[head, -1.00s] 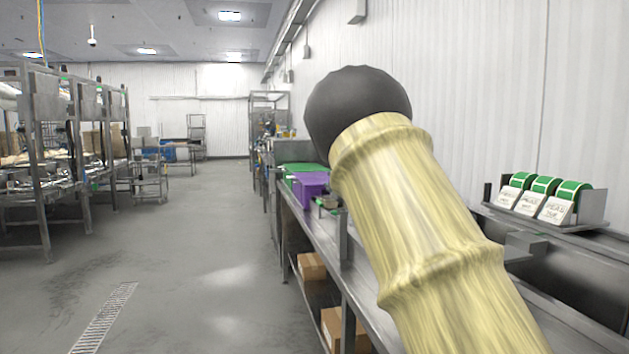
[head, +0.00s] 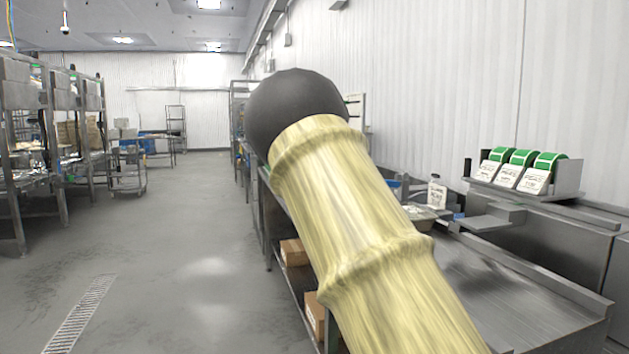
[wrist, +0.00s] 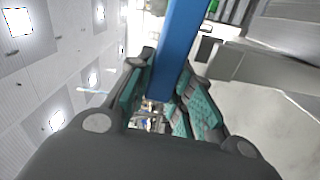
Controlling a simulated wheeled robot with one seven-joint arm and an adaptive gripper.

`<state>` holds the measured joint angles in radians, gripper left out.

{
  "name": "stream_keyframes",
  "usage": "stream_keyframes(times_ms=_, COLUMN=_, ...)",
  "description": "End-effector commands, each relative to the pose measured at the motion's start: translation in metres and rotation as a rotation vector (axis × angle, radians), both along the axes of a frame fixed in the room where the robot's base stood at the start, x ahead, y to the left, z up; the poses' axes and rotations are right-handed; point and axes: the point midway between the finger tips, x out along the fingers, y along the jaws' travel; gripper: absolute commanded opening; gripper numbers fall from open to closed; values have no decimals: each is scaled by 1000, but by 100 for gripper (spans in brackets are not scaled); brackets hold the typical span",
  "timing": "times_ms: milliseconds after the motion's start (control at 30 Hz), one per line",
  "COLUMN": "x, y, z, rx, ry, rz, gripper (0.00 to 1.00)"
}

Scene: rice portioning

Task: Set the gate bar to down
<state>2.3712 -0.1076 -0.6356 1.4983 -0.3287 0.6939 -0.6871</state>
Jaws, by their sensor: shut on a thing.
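A blue bar (wrist: 181,38), which I take to be the gate bar, runs from the top edge of the wrist view down between my fingers. My gripper (wrist: 166,76), with teal pads, is shut on it, one finger on each side. The ceiling lies at the left of that view and the steel worktop at the right, so the bar looks closer to level than upright; its far end is out of view. In the head view my own yellow-sleeved arm covers the middle, and neither the gripper nor the bar shows.
A steel worktop (head: 500,300) runs along the right wall. A rack of green-and-white label rolls (head: 522,170) stands on its back ledge. A white bottle (head: 437,192) stands by a tray. Cardboard boxes (head: 293,252) sit on the lower shelf.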

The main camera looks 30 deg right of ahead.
Motion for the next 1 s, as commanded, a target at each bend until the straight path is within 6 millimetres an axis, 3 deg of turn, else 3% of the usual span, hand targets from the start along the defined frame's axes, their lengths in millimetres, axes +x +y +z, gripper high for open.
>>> stream_keyframes(times_ms=100, x=-1, y=-1, z=-1, rx=2, ry=1, rz=-2, gripper=0)
stream_keyframes(times_ms=133, x=-1, y=-1, z=-1, rx=2, ry=1, rz=-2, gripper=27)
stream_keyframes(times_ms=233, x=0, y=-1, z=0, rx=2, ry=1, rz=-2, gripper=44)
stream_keyframes(times_ms=667, x=-4, y=2, z=1, rx=1, ry=0, rz=1, gripper=44)
stream_keyframes(times_ms=1000, x=-54, y=11, z=1, rx=0, ry=0, rz=-1, gripper=44)
